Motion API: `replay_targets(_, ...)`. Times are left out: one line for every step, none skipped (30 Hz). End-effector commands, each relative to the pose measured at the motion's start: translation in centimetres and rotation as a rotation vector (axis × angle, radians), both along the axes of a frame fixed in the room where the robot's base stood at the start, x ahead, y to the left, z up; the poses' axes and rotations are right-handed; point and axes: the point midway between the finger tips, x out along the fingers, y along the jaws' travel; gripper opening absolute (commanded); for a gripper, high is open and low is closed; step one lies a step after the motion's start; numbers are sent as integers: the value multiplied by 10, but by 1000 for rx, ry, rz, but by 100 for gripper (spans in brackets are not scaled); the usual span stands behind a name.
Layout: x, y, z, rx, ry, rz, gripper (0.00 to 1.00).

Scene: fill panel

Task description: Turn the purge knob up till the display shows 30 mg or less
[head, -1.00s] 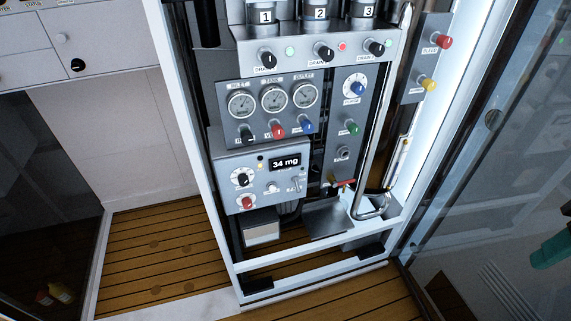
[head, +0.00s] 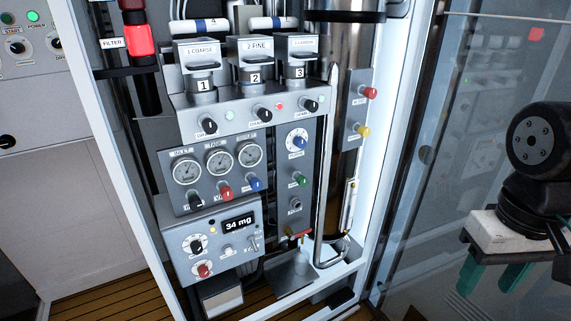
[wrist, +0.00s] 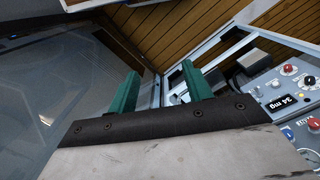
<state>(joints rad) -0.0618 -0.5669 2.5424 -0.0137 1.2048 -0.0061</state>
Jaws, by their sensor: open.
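The display (head: 238,223) on the lower left box of the panel reads 34 mg; it also shows in the wrist view (wrist: 284,102). A round white dial with a blue centre knob (head: 297,141) sits right of the gauges; its small label looks like PURGE, but I cannot read it surely. My gripper (head: 490,276) is at the right of the head view, well apart from the panel, in front of the glass. Its teal fingers are spread and empty in the wrist view (wrist: 160,76), with the display box at the right edge.
Several other knobs surround it: a green one (head: 301,180), a blue one (head: 255,184) and a red one (head: 226,193). A bent metal pipe (head: 325,200) runs just right of the dial. A white frame post (head: 383,190) stands between my gripper and the panel.

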Motion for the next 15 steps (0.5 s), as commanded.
replay_targets(16,4,-12,-9,18,30,50)
replay_targets(26,6,-18,-15,12,49,50)
replay_targets(42,9,-27,-21,-6,78,50)
replay_targets(54,12,-33,-24,-21,102,50)
replay_targets(67,15,-41,-27,-41,129,50)
replay_targets(85,20,-50,-31,-72,165,50)
replay_targets(99,24,-58,-34,-98,196,50)
replay_targets(113,28,-65,-35,-127,226,50)
replay_targets(132,35,-75,-37,-170,271,50)
replay_targets(147,41,-83,-38,-205,306,50)
replay_targets(162,47,-90,-37,-242,341,50)
replay_targets(181,56,-100,-36,-296,391,50)
replay_targets(196,64,-108,-36,-339,432,50)
replay_targets(211,72,-115,-34,-386,470,50)
replay_targets(230,83,-123,-30,-450,524,50)
